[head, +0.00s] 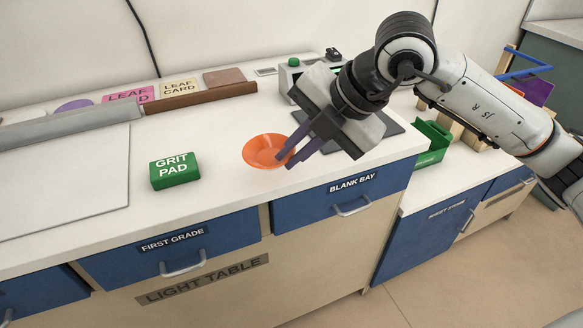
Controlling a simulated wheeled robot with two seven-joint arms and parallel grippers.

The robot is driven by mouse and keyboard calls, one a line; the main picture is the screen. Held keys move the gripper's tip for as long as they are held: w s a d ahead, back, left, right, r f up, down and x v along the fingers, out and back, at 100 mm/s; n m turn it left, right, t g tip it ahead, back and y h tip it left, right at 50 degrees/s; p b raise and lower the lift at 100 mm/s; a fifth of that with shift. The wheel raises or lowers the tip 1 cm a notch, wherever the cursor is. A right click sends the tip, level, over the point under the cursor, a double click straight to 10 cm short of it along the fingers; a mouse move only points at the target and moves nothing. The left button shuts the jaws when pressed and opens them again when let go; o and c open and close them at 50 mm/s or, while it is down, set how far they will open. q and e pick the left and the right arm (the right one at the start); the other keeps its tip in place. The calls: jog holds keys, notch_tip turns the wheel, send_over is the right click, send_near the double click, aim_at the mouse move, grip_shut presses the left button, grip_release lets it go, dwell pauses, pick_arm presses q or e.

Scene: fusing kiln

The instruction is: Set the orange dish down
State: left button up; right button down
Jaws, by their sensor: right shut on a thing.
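The orange dish (262,150) is a shallow round bowl over the white top of the light table (222,205), near its front edge and above the drawer labelled BLANK BAY. My right gripper (291,158) reaches in from the right, with its two purple-grey fingers at the dish's right rim. It is shut on that rim. The fingers hide part of the dish's right side. I cannot tell whether the dish's underside touches the table top. My left gripper does not show.
A green GRIT PAD block (175,170) lies left of the dish. Behind are a brown wooden rail (200,97), LEAF CARD cards (180,88) and a small device with a green button (293,62). A dark mat (392,127) lies under my arm. A green open box (432,145) stands right.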

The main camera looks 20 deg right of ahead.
notch_tip(320, 180, up, 5)
jog(key=s+a+f+n+g+h+p, duration=0.15)
jog(key=s+f+n+g, duration=0.35)
jog(key=n, duration=0.8)
jog(key=s+a+f+n+g+h+p, duration=0.15)
jog(key=f+n+g, duration=0.25)
jog(key=n+g, duration=0.55)
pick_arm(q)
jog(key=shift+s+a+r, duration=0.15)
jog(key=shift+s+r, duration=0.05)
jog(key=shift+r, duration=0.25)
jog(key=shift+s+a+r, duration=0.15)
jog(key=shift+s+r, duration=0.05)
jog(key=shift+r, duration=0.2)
pick_arm(e)
jog(key=s+d+f+n+t+h, duration=0.1)
jog(key=s+d+n+t+h, duration=0.1)
jog(key=n, duration=0.9)
jog(key=s+d+f+n+t+h, duration=0.1)
jog(key=d+n+t+h, duration=0.4)
jog(key=n, duration=0.7)
jog(key=shift+s+t+h, duration=0.6)
jog(key=shift+t+h, duration=0.1)
jog(key=shift+t, duration=0.55)
jog(key=shift+n, duration=0.25)
